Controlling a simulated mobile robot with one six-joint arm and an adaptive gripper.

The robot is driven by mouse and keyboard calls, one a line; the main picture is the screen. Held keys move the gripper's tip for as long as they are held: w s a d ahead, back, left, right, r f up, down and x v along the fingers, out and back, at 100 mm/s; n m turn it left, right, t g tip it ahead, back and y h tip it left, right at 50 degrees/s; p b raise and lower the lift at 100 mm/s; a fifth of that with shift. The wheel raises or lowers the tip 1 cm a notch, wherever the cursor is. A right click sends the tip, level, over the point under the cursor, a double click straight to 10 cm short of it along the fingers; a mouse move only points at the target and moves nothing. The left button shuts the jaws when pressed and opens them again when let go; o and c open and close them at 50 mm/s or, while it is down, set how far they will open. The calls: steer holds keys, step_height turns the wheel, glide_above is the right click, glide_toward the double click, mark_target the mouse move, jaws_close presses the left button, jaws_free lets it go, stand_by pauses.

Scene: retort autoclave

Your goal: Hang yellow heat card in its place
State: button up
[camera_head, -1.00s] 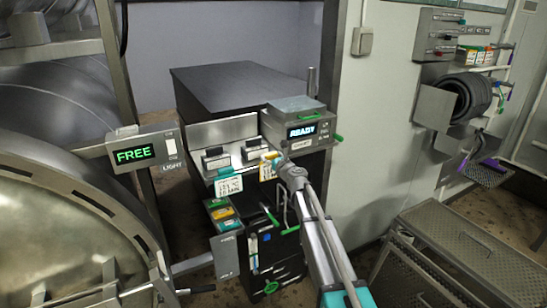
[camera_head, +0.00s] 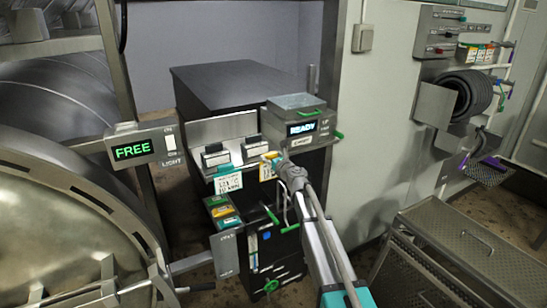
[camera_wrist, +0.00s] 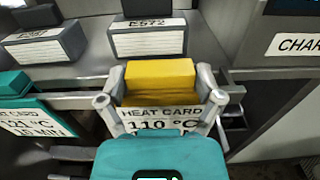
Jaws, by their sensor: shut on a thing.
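The yellow heat card (camera_wrist: 160,75) has a yellow block on top and a white plate reading "HEAT CARD 110 °C". My gripper (camera_wrist: 160,99) is shut on it, with one finger at each side. The card is upright in front of a metal rail (camera_wrist: 84,101); I cannot tell whether it touches the rail. In the head view the yellow card (camera_head: 269,156) shows small at the front of the dark cart, with my gripper (camera_head: 277,162) at its right. A teal-topped card (camera_wrist: 30,118), reading 121 °C, hangs at the rail on the left.
Two grey labelled blocks, one marked E572 (camera_wrist: 147,41), stand on the shelf behind the rail. A FREE sign (camera_head: 133,150) and a round metal door (camera_head: 65,225) are at the left.

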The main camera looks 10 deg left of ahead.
steer(key=shift+f, duration=0.2)
steer(key=o, duration=0.8)
steer(key=shift+o, duration=0.2)
steer(key=v, duration=1.2)
steer(key=shift+r, duration=0.1)
